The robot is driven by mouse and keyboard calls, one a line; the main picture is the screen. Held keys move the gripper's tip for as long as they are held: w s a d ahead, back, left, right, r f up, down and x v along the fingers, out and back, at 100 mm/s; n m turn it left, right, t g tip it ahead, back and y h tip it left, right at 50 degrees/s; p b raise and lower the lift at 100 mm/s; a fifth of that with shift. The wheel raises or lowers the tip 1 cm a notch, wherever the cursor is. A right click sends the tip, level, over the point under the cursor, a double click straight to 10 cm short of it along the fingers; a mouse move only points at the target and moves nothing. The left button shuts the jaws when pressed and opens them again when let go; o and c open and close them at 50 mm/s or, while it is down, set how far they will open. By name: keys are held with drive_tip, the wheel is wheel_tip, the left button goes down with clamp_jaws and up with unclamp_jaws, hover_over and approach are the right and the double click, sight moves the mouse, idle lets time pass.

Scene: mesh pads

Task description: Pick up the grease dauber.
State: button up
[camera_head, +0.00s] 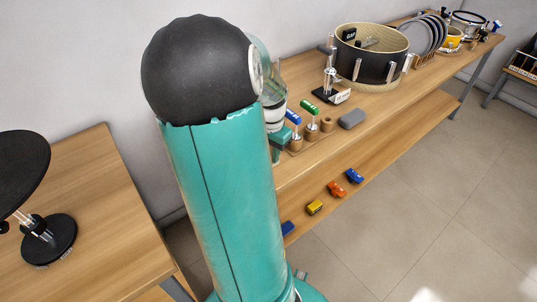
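I cannot tell for sure which object is the grease dauber. Two small handled tools, one with a blue top (293,117) and one with a green top (310,107), stand in a wooden holder (296,151) at the near end of the long bench. Their lower parts are small, and the blue-topped one is close to my arm's outline. My teal arm with its black rounded joint fills the middle of the view and hides part of the bench. My gripper's fingers do not show.
On the long bench (425,90) are a grey block (352,119), a black stand (326,96), a large black drum (362,73), a rack of discs (430,35) and a yellow cup (454,39). A table (103,215) stands left; floor is clear at right.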

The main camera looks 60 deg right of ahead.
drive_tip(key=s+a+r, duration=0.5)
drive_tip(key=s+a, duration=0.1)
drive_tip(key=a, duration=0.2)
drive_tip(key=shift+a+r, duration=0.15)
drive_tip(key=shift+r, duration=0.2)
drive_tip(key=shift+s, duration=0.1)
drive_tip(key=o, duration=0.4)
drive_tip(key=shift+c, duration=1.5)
